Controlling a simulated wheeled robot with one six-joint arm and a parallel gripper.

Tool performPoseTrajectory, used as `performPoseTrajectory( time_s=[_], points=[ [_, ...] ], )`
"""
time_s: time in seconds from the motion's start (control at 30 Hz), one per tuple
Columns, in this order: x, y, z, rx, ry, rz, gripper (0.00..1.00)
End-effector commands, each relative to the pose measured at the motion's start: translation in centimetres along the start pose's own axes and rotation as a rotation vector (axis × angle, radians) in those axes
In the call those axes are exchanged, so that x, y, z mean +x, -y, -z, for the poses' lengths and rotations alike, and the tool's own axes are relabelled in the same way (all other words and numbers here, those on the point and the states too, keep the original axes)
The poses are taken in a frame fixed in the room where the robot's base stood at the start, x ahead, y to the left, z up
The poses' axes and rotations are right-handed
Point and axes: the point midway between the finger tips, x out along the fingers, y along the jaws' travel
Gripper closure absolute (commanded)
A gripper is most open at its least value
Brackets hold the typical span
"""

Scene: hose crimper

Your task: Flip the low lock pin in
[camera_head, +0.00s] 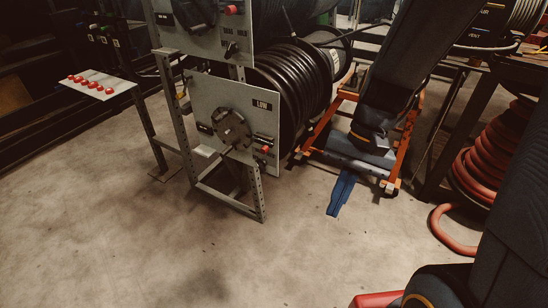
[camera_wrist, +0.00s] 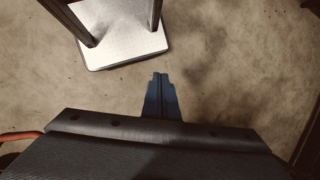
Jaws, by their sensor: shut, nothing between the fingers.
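The grey panel labelled LOW (camera_head: 200,92) is low on a metal stand, with a dark round knob (camera_head: 231,127) at its middle. A small red-tipped pin (camera_head: 265,150) is at the panel's lower right, beside a dark slot plate; I take it for the low lock pin. Its exact position is too small to tell. My gripper (camera_head: 334,211) has blue fingers shut together with nothing between them. It points down over the floor, to the right of the panel and apart from it. In the wrist view my gripper (camera_wrist: 160,75) is over bare floor; the pin is not seen there.
Another panel (camera_head: 198,43) is above. A black hose reel (camera_head: 295,85) is behind the LOW panel, and an orange frame (camera_head: 320,130) is near my arm. Red hose (camera_head: 490,165) is at right. A pale foot plate (camera_wrist: 125,45) shows ahead.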

Motion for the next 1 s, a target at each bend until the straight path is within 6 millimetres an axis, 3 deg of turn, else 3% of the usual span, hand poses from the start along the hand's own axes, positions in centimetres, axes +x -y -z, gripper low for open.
performPoseTrajectory(
  time_s=[0.03,0.1,0.37,0.6,0.8,1.0],
  points=[
    [1.8,0.6,0.8,0.073,0.056,0.045,1.0],
    [3.1,1.9,1.5,0.17,0.128,0.113,1.0],
    [6.7,6.9,6.2,0.505,0.38,0.4,1.0],
    [8.4,10.5,14.1,0.779,0.575,0.712,1.0],
    [9.3,11.1,22.4,0.971,0.698,1.003,1.0],
    [9.8,9.6,29.4,1.097,0.761,1.25,1.0]
  ],
)
